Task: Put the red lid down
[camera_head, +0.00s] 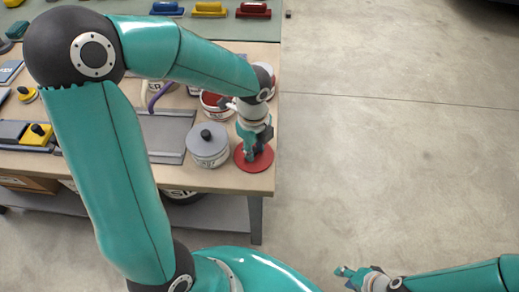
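The red lid (243,163) is a flat red disc at the front right corner of the workbench. My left gripper (258,153) points down over its middle, and its fingers hide the lid's centre and any knob. I cannot tell whether the fingers are closed on it, or whether the lid touches the bench top or hangs just above it. A red-rimmed pot (211,101) stands behind, partly hidden by my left arm. My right gripper (345,276) is low at the bottom right, over the floor, empty, with its fingers apart.
A grey lidded pot (208,150) stands close to the left of the red lid. A grey tray (165,133) and a yellow tool (38,133) lie further left on the workbench (215,180). Its right edge is near the lid. Open floor (400,150) lies to the right.

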